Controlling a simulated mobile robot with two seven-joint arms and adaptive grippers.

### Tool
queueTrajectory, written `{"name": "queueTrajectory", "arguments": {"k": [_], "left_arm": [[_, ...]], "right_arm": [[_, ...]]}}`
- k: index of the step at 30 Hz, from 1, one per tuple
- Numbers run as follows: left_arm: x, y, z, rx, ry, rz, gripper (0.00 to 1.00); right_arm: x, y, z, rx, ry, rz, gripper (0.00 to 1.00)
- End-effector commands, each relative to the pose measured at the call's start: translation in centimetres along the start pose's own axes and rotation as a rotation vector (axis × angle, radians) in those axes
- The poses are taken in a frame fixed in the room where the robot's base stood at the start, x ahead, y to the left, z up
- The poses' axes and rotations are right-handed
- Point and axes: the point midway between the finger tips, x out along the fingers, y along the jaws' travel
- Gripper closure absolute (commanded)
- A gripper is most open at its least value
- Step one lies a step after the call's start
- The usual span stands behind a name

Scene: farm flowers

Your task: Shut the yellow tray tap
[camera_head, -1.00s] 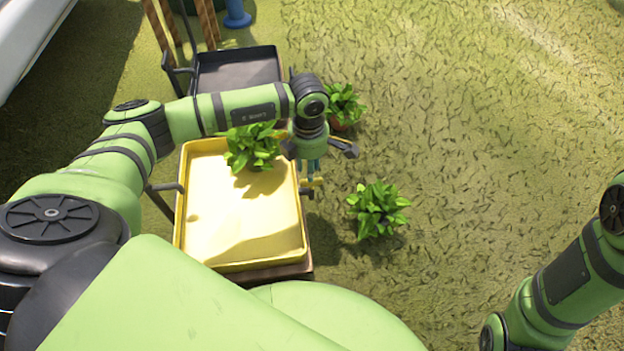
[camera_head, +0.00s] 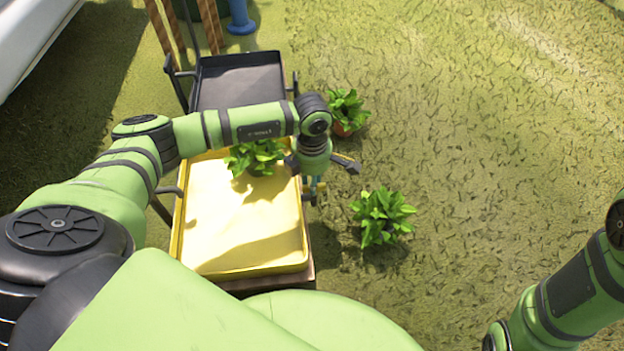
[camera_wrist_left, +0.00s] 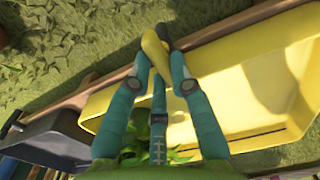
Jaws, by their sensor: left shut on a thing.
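The yellow tray (camera_head: 238,225) lies left of centre in the head view, and its yellow side (camera_wrist_left: 235,72) fills the right of the left wrist view. The yellow tap (camera_wrist_left: 154,50) is at the tray's outer side, a small yellow lever between my left fingertips. My left gripper (camera_head: 315,189) is at the tray's right edge in the head view. In the left wrist view its teal fingers (camera_wrist_left: 162,52) are shut on the tap lever. The tap's body is mostly hidden by the fingers. My right gripper is out of view.
A potted plant (camera_head: 256,156) stands at the yellow tray's far end. A black tray (camera_head: 240,82) lies beyond it. Two more plants, one far (camera_head: 347,108) and one near (camera_head: 381,214), stand on the ground to the right. Open grass lies further right.

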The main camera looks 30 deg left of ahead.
Motion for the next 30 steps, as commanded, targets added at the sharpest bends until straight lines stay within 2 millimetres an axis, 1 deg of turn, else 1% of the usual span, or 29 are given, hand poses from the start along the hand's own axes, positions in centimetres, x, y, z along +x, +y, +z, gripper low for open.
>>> {"name": "queueTrajectory", "arguments": {"k": [5,11,24,30], "left_arm": [[-0.1,0.0,0.0,0.049,0.000,-0.001,1.00],[-0.1,0.0,0.1,0.177,0.000,-0.001,1.00],[-0.1,0.1,0.4,0.586,0.000,0.000,1.00],[-0.1,0.1,0.5,0.776,-0.001,0.000,1.00]], "right_arm": [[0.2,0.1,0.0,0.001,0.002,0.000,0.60],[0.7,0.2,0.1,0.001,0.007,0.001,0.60],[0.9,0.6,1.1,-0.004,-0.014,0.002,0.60],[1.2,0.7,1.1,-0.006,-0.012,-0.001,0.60]]}}
